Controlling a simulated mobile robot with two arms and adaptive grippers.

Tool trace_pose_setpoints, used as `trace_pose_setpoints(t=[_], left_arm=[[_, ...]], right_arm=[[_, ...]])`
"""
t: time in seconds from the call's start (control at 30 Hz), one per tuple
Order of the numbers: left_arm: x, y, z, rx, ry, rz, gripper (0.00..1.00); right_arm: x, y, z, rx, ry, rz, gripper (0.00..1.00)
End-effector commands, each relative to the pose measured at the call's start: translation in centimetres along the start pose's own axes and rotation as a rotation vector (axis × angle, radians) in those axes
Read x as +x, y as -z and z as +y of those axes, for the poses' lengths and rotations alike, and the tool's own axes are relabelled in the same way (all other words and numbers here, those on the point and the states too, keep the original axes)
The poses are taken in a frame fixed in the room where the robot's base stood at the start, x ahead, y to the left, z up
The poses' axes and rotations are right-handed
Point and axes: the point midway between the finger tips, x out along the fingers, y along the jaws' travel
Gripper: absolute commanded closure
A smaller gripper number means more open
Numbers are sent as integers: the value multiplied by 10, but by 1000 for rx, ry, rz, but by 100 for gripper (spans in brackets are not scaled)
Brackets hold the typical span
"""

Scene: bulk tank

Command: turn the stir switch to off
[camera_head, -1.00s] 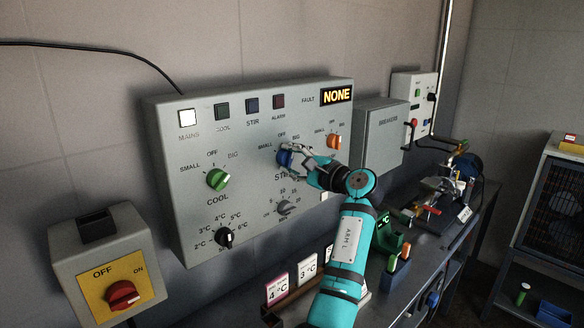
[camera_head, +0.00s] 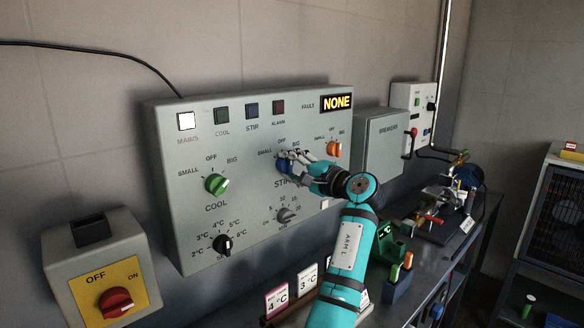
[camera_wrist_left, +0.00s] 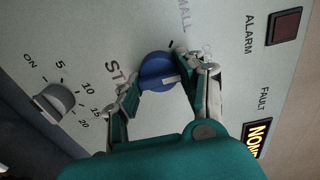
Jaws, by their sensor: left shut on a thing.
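The stir switch (camera_head: 283,166) is a blue round knob on the grey control panel (camera_head: 180,130), under the labels SMALL, OFF and BIG. My left gripper (camera_head: 289,160) is at this knob and partly covers it in the head view. In the left wrist view the blue stir switch (camera_wrist_left: 155,68) sits between the two fingers of my left gripper (camera_wrist_left: 168,82), which are shut on it. A white mark shows on the knob's lower right side there. The OFF label is partly hidden by a finger, and BIG is hidden in that view. My right gripper is not in view.
A green COOL knob (camera_head: 216,184), a grey timer knob (camera_head: 286,215) and an orange knob (camera_head: 334,149) surround the stir switch. The STIR lamp (camera_head: 252,111) is dark and the MAINS lamp (camera_head: 187,121) is lit. The breaker box (camera_head: 378,140) stands to the right.

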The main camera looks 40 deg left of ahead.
Motion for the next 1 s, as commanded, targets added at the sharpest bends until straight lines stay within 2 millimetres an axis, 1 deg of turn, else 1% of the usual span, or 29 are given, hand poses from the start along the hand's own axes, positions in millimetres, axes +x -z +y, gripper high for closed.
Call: trace_pose_setpoints(t=[0.1, 0.13, 0.2, 0.3, 0.57, 0.67, 0.77, 1.0], left_arm=[[1, -1, -1, 0, 1, -1, 92], [1, -1, -1, 0, 1, -1, 56], [1, -1, -1, 0, 1, -1, 47], [1, 0, -1, 0, 1, -1, 37], [-1, 0, 0, 1, 0, 0, 37], [-8, 0, 0, 1, -1, 1, 37], [-24, 1, 1, 2, -1, 3, 37], [-76, 1, 1, 2, -1, 3, 37]], right_arm=[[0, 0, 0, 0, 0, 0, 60], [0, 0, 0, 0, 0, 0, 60], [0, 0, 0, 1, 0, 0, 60], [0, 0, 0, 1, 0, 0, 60], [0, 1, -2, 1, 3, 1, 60], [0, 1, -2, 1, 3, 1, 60], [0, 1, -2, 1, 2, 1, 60], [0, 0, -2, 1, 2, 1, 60]])
